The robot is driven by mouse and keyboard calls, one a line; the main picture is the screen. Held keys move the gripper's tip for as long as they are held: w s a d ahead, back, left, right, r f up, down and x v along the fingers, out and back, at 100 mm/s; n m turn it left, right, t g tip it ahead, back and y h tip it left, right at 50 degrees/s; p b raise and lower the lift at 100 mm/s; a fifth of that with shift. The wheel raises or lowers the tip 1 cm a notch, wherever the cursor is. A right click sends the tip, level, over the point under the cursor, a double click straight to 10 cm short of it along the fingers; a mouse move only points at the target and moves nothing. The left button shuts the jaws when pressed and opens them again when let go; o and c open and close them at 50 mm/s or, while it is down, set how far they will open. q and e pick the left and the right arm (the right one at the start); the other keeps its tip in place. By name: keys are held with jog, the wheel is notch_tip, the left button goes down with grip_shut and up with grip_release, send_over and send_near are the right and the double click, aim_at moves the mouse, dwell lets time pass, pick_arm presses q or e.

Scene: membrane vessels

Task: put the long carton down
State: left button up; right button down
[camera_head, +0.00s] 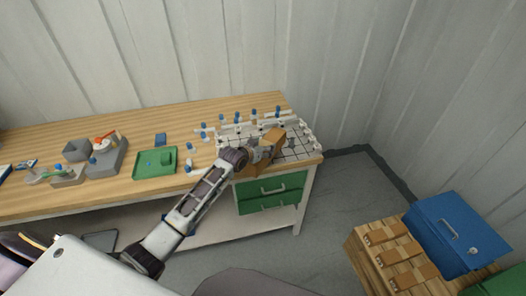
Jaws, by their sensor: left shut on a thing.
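The long carton (272,143) is a brown box over the front part of a white gridded rack (298,148) at the right end of the wooden bench. My left gripper (262,154) is shut on the carton, and the arm reaches in from the lower left. The gripper hides part of the carton. I cannot tell whether the carton touches the rack or hangs just above it. My right gripper is not in view.
Several blue-capped vials (237,117) stand around the rack. A green tray (155,163) and grey holders (107,158) lie to the left on the bench. Green drawers (270,190) are below. A blue toolbox (456,234) sits on a wooden crate at right.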

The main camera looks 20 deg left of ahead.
pick_arm(q)
jog(key=shift+f, duration=1.2)
jog(key=shift+f, duration=0.1)
jog(key=o, duration=1.4)
jog(key=shift+c, duration=0.2)
jog(key=shift+s, duration=0.1)
jog(key=shift+v, duration=5.95)
